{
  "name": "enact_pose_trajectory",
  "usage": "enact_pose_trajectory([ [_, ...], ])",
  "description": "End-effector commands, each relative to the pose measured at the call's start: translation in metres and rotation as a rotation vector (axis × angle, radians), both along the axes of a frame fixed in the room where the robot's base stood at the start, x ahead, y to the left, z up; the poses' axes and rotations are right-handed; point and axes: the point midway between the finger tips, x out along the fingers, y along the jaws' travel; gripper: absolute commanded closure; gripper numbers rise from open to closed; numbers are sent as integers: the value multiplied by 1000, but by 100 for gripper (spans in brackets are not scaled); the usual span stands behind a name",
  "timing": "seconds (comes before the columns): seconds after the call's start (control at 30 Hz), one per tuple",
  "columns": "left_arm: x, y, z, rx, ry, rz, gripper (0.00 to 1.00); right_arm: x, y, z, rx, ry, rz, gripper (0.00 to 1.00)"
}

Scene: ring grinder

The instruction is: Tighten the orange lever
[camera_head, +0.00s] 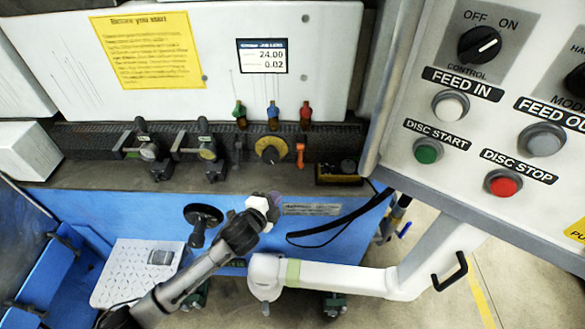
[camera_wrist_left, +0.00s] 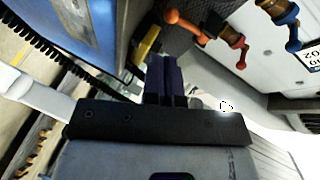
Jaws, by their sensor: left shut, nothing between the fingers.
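The orange lever (camera_head: 300,154) hangs on the dark rail of the machine, just right of the yellow dial (camera_head: 271,150) and below the red valve (camera_head: 306,115). In the left wrist view the orange lever (camera_wrist_left: 187,23) is at the top, left of the red valve (camera_wrist_left: 237,42). My left gripper (camera_head: 275,199) is below the lever in the head view, in front of the blue machine front, apart from the lever. Its dark fingers (camera_wrist_left: 164,66) are together with nothing between them. My right gripper is not in view.
Green (camera_head: 239,112) and blue (camera_head: 272,110) valves stand left of the red one. A control panel (camera_head: 470,120) with buttons juts out at the right, with a white support arm (camera_head: 345,277) below. A black cable (camera_head: 335,236) loops near the gripper. A handwheel (camera_head: 203,217) is left of it.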

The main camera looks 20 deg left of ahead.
Motion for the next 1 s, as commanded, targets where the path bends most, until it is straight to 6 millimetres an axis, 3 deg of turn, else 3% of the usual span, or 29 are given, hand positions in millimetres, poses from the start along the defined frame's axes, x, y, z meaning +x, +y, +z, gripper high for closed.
enact_pose_trajectory([
  [0.2, 1, -21, 25, 159, -182, -160, 100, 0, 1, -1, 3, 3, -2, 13],
  [0.43, 13, -25, 25, 213, -197, -174, 100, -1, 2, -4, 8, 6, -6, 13],
  [0.93, 99, -45, 16, 211, -196, -173, 100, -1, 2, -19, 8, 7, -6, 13],
  [1.0, 107, -39, 15, 215, -194, -172, 100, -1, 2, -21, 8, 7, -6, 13],
])
